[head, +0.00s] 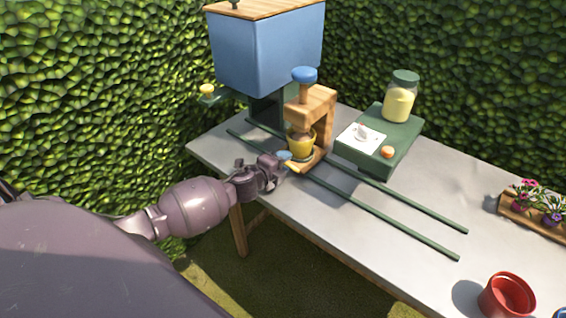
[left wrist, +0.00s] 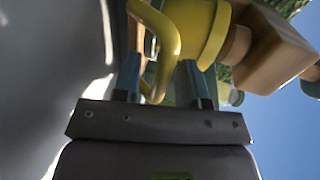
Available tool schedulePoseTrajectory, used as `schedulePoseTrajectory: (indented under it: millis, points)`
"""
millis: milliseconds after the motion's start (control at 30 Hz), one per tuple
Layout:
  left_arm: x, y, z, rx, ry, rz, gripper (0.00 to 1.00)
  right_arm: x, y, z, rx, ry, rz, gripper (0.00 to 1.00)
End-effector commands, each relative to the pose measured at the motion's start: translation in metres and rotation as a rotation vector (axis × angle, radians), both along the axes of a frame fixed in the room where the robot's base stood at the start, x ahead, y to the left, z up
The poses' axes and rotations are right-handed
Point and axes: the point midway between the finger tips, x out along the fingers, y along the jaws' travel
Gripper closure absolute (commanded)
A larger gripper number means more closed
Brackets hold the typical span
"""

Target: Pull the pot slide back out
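A yellow pot (head: 301,141) stands low inside a wooden press frame (head: 319,104) with a blue knob (head: 304,75) on top. The frame stands by two green rails (head: 395,214). My left gripper (head: 285,158) is at the near left foot of the frame, just below the pot. In the left wrist view its two blue fingers (left wrist: 160,82) are apart, with a curved yellow handle (left wrist: 172,45) reaching down between them. I see space beside the handle, so a firm grip does not show. The slide under the pot is mostly hidden. My right gripper is out of view.
A blue hopper (head: 265,50) stands behind the frame. A green box (head: 378,143) with a dial and a jar (head: 400,95) is to the right. A red pot (head: 507,296) and a flower tray (head: 535,215) are farther right. The table (head: 300,210) in front is clear.

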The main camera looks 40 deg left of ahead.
Motion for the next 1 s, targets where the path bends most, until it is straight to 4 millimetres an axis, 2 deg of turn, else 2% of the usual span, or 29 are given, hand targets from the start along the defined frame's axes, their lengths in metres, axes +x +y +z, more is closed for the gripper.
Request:
schedulePoseTrajectory:
  millis: [133, 167, 400, 767, 1000]
  points:
    - [0.0, 0.0, 0.0, 0.0, 0.0, 0.0, 0.61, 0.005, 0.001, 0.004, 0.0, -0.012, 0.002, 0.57]
    - [0.0, 0.0, 0.0, 0.0, 0.0, 0.0, 0.64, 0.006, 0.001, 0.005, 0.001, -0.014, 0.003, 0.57]
    - [0.0, 0.0, 0.0, -0.001, 0.0, 0.0, 1.0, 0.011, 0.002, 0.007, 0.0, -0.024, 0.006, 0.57]
    - [0.0, -0.002, 0.0, -0.001, 0.0, 0.0, 1.0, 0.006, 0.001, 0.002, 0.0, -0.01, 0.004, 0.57]
    - [-0.001, -0.016, 0.001, -0.004, -0.001, 0.001, 1.0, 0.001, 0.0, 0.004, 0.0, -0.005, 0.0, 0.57]
